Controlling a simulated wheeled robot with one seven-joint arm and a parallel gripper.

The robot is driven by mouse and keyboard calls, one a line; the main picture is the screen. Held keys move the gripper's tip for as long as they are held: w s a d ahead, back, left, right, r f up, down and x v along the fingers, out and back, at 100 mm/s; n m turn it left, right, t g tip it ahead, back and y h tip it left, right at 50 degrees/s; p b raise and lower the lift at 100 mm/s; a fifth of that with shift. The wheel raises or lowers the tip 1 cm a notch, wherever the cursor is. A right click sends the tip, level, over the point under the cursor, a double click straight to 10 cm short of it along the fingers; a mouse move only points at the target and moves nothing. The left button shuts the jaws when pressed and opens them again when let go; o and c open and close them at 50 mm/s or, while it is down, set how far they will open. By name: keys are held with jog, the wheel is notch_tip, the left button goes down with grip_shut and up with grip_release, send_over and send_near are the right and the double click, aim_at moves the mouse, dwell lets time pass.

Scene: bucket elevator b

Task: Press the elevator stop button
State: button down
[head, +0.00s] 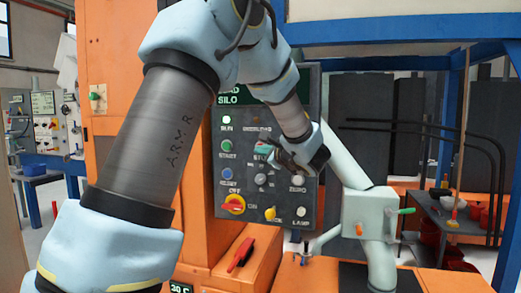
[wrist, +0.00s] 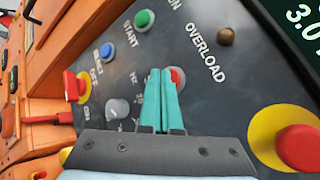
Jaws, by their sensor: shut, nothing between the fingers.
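A dark grey control panel (head: 307,130) with lettering ending in "SILO" stands in front of me. In the wrist view a red button (wrist: 178,76), round and small, sits between the START button and the OVERLOAD lamp; my fingers cover its left part and its label. My gripper's teal fingers (wrist: 162,72) are shut together and empty, tips at the red button's edge. I cannot tell whether they touch it.
Near my fingers are a blue RESET button (wrist: 107,52), a grey knob (wrist: 117,109) and a brown OVERLOAD lamp (wrist: 226,37). A large red mushroom button (wrist: 298,147) on yellow is at the right. A red-yellow OFF/ON switch (head: 234,203) sits low on the panel.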

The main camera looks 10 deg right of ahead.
jog(key=shift+w+d, duration=0.15)
jog(key=shift+w, duration=0.2)
dwell(0.4)
jog(key=shift+b, duration=0.35)
jog(key=shift+s+a+b, duration=0.4)
jog(key=shift+s+b, duration=0.2)
jog(key=shift+s, duration=0.1)
jog(key=shift+s+a+b, duration=0.4)
jog(key=shift+s+b, duration=0.05)
jog(key=shift+s, duration=0.3)
jog(key=shift+s+a+b, duration=0.4)
jog(key=shift+s+b, duration=0.1)
jog(key=shift+s, duration=0.2)
jog(key=shift+s+a+b, duration=0.4)
jog(key=shift+s+b, duration=0.05)
jog(key=shift+s, duration=0.3)
